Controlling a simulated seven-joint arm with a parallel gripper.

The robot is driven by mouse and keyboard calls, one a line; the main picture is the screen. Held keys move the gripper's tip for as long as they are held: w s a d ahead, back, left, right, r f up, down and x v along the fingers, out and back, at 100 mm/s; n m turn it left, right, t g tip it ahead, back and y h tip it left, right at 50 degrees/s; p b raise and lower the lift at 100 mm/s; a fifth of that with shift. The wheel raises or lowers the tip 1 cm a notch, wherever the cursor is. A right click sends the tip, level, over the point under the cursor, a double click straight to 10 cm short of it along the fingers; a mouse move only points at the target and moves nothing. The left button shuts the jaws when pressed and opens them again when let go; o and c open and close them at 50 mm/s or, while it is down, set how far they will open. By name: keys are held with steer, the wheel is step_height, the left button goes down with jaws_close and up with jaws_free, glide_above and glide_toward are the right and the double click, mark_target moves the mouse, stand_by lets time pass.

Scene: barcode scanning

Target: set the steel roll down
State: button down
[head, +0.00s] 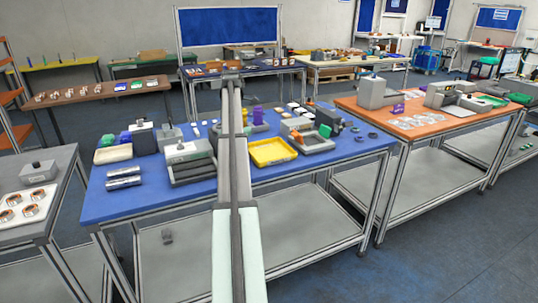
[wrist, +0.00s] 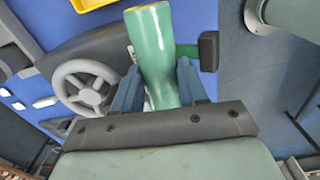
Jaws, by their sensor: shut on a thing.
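In the wrist view, my gripper (wrist: 157,88) is shut on a shiny cylinder, which I take to be the steel roll (wrist: 160,50). It looks green-tinted, with streaks of light and a yellowish far end. Its near end is hidden between the fingers. Two silver rolls (head: 124,177) lie side by side on the left of the blue table (head: 110,206) in the head view. My arm crosses the middle of the head view, and neither the gripper nor the held roll can be made out there.
A grey device with a handwheel (wrist: 85,88) is left of the fingers, and a dark block (wrist: 208,50) is to the right. A yellow tray (head: 272,152) and a grey machine (head: 190,163) stand on the blue table. An orange table (head: 400,127) stands to the right.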

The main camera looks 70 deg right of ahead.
steer(key=s+d+f, duration=0.3)
steer(key=s+d, duration=0.7)
steer(key=d, duration=0.4)
steer(key=shift+n, duration=0.4)
steer(key=shift+w+d+f, duration=0.1)
steer(key=shift+d+f, duration=0.05)
steer(key=shift+f, duration=4.5)
steer(key=shift+f, duration=0.15)
steer(key=c, duration=0.6)
jaws_free()
step_height(320, 180, up, 12)
